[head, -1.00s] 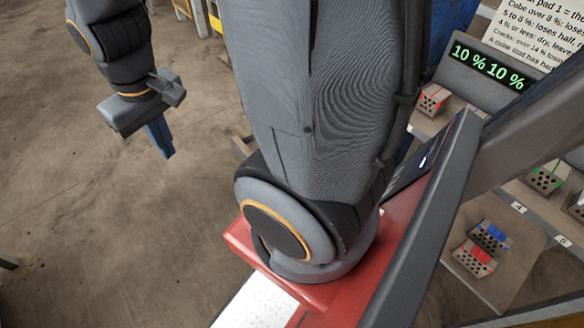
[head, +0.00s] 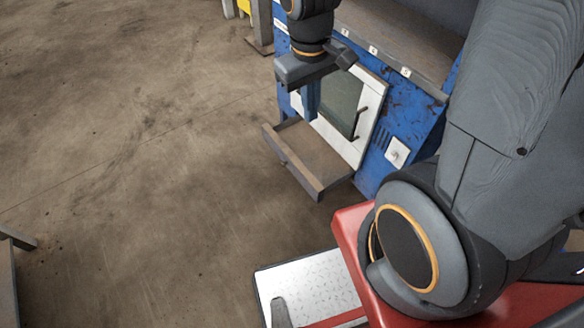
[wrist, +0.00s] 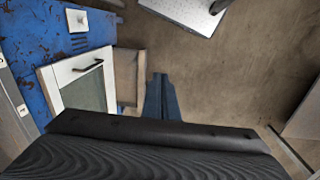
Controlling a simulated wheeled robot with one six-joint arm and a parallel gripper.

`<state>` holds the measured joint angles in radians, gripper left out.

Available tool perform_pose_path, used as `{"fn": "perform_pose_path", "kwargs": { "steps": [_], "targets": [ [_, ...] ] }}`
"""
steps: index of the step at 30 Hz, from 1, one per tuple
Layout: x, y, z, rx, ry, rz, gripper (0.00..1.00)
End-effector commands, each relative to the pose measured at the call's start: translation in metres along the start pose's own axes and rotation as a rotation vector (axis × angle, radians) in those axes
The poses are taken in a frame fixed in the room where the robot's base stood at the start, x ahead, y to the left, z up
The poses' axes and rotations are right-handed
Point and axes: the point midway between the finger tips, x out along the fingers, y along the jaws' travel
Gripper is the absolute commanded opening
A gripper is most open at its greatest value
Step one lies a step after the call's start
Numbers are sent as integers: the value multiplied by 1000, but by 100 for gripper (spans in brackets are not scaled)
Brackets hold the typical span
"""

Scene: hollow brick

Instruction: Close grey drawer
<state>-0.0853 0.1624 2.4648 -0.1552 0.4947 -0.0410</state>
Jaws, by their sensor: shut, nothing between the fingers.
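The grey drawer (head: 291,164) stands pulled out at the foot of a blue cabinet (head: 395,125), below a white-framed glass door. Its inside looks brown and bare where I can see it. The drawer also shows in the wrist view (wrist: 126,72), partly hidden by my gripper and wrist. My gripper (head: 309,116) is shut and empty, fingers pointing down. In the head view it overlaps the glass door and the back of the drawer; I cannot tell its exact distance from them. In the wrist view the shut fingers (wrist: 158,78) appear just right of the drawer's front.
The white-framed door (head: 345,112) is shut and has a dark handle. A white switch plate (head: 397,152) is on the cabinet, right of the door. Bare concrete floor (head: 130,150) lies open left of the drawer. A yellow item (head: 244,6) stands at the back.

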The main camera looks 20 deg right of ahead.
Motion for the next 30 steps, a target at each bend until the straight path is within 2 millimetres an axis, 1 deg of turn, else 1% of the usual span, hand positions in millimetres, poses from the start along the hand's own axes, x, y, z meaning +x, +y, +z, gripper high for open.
{"fn": "perform_pose_path", "kwargs": {
  "steps": [1, 5, 6, 8, 9, 11, 12, 14, 15, 17, 18, 20, 21, 23, 24, 29, 30],
  "targets": [
    [32, -2, -12, -59, -25, 13, 0],
    [80, -4, -32, -211, -83, 53, 0],
    [95, -4, -38, -257, -101, 65, 0],
    [118, -5, -48, -328, -126, 85, 0],
    [133, -5, -55, -374, -144, 98, 0],
    [156, -6, -65, -444, -169, 118, 0],
    [171, -7, -72, -490, -186, 132, 0],
    [194, -8, -83, -560, -210, 153, 0],
    [210, -9, -89, -605, -228, 168, 0],
    [233, -11, -100, -674, -252, 190, 0],
    [249, -12, -108, -719, -268, 206, 0],
    [272, -14, -119, -788, -293, 230, 0],
    [288, -15, -127, -833, -308, 245, 0],
    [312, -17, -138, -902, -333, 271, 0],
    [328, -19, -146, -946, -348, 288, 0],
    [393, -27, -177, -1125, -410, 359, 0],
    [409, -30, -185, -1169, -425, 378, 0]
  ]
}}
